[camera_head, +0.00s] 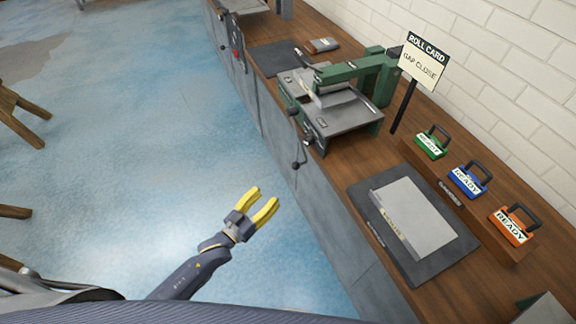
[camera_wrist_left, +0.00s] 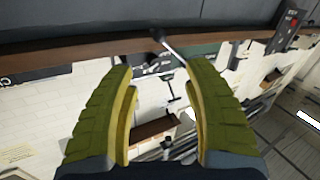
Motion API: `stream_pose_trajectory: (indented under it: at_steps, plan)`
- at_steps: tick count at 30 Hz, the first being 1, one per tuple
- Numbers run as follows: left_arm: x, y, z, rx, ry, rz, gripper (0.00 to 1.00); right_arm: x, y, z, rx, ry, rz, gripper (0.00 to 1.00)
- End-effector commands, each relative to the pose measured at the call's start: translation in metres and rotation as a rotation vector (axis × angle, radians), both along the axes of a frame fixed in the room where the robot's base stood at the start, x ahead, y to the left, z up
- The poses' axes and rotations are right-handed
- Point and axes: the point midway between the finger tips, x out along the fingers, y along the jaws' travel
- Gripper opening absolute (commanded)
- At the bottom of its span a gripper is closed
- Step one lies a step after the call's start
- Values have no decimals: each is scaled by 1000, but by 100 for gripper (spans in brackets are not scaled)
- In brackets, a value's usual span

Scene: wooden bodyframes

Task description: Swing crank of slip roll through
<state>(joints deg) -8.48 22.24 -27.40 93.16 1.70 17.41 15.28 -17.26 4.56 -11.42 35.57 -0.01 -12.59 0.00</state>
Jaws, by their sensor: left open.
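The slip roll (camera_head: 345,118) is a green and grey machine on the wooden bench. Its crank (camera_head: 297,150) hangs at the front edge of the bench, a dark rod with a dark knob at its lower end. My left gripper (camera_head: 266,200), with yellow fingers, is open and empty over the floor in front of the bench, below and left of the crank and apart from it. In the left wrist view the two fingers (camera_wrist_left: 160,105) are spread, and a rod with a dark end, likely the crank (camera_wrist_left: 172,47), shows beyond them. My right gripper is not in view.
A metal sheet (camera_head: 414,222) lies on a dark mat. The floor before the bench is clear.

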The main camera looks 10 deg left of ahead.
Motion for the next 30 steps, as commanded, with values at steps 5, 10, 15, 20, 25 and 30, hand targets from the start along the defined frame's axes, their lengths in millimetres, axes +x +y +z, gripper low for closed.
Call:
stream_pose_trajectory:
  at_steps: [5,10,15,20,25,30]
  plan:
    - [19,-11,0,-2,0,0,51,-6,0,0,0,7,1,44]
    - [45,-25,0,-2,1,2,51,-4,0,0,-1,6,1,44]
    - [72,-41,0,0,2,1,51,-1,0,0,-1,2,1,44]
    - [97,-55,0,0,3,2,51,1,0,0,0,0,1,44]
    - [119,-69,-1,2,3,1,51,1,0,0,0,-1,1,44]
    - [135,-77,-1,2,3,1,51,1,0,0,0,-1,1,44]
